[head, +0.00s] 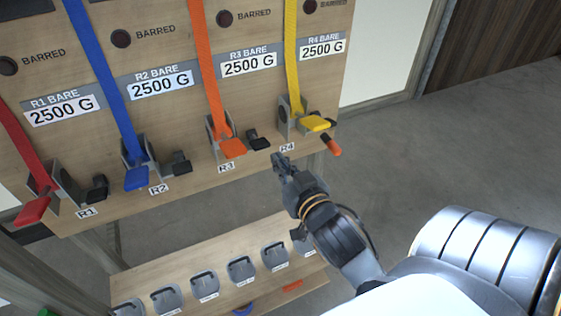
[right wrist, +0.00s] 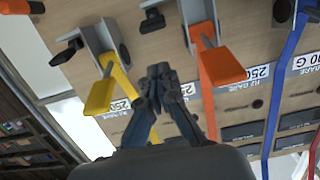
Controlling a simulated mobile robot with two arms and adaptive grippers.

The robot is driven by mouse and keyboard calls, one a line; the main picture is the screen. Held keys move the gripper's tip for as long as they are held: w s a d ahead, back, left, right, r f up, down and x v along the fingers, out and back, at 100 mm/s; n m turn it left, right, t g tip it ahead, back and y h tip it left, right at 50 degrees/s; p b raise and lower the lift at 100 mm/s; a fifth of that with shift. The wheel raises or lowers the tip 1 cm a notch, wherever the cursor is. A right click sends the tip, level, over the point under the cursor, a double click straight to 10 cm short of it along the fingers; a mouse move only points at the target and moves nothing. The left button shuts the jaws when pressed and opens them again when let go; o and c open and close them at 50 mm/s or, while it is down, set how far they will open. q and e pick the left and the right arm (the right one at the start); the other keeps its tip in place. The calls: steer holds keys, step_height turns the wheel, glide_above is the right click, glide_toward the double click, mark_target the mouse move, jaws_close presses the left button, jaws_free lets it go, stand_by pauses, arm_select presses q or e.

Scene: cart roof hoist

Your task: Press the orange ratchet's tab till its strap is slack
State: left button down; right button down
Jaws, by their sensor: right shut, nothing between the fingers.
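The orange ratchet R3 (head: 219,132) is on the board's lower edge, with its orange strap (head: 207,70) running straight up and its orange handle (head: 233,148) in front. A black tab (head: 258,140) sticks out just right of it. In the right wrist view the orange handle (right wrist: 221,66) is right of the fingers and the black tab (right wrist: 152,20) is beyond their tips. My right gripper (head: 280,161) is shut and empty, below and right of the tab, apart from it in the head view. My left gripper is not in view.
The yellow ratchet R4's handle (head: 315,123) is close on the right, with an orange-tipped black piece (head: 331,145) beside it. Blue (head: 137,178) and red (head: 33,210) handles are on the left. A lower shelf (head: 225,245) holds several grey weights. Floor is open at right.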

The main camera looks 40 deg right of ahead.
stand_by(0.5)
steer(key=w+d+r+g+p, duration=0.1)
steer(key=w+r+g+p, duration=0.2)
steer(key=r+p, duration=0.3)
steer(key=g+p, duration=0.1)
steer(key=p, duration=0.1)
steer(key=shift+w+r+y+p, duration=0.15)
steer(key=shift+r+y+p, duration=0.15)
steer(key=shift+y, duration=0.1)
steer(key=shift+f, duration=0.1)
